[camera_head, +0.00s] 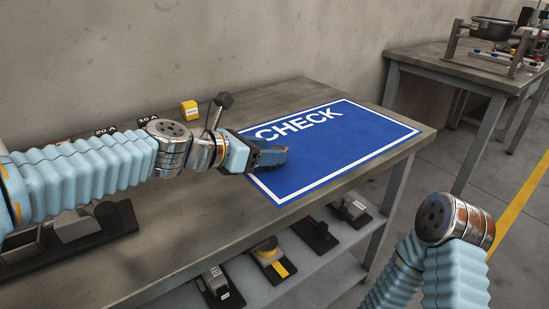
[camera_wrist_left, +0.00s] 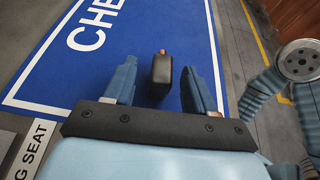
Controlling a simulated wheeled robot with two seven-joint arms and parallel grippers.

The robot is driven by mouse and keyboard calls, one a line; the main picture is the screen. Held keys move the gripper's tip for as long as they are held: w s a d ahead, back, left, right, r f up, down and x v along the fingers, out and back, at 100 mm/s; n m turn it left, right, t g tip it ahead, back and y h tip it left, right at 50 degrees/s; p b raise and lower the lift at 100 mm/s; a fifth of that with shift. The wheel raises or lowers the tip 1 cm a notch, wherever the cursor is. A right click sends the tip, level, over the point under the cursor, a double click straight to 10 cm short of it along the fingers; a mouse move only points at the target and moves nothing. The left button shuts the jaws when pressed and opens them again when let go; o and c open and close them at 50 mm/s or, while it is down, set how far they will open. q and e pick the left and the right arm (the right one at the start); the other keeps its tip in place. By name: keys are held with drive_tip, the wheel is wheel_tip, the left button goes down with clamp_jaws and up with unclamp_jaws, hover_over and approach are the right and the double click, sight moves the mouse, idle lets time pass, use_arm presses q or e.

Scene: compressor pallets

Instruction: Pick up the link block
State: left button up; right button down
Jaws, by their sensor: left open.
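In the left wrist view a small dark block with a copper-coloured tip (camera_wrist_left: 161,74), which looks like the link block, is over the blue CHECK mat (camera_wrist_left: 60,85). My left gripper (camera_wrist_left: 158,84) is open, with one blue finger on each side of the block and visible gaps between. In the head view the left gripper (camera_head: 272,157) is low over the left part of the mat (camera_head: 340,150). There its fingers hide most or all of the block. My right arm shows at the lower right of the head view, but its gripper is out of frame.
A yellow block (camera_head: 189,110) and amp labels stand along the bench's back edge by the wall. Several parts on dark bases, including a yellow-marked one (camera_head: 270,256), sit on the lower shelf. A second table (camera_head: 425,62) with equipment stands at the right. Most of the mat is clear.

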use_arm(q)
drive_tip(key=x, duration=0.4)
drive_tip(key=shift+d+f, duration=0.15)
clamp_jaws()
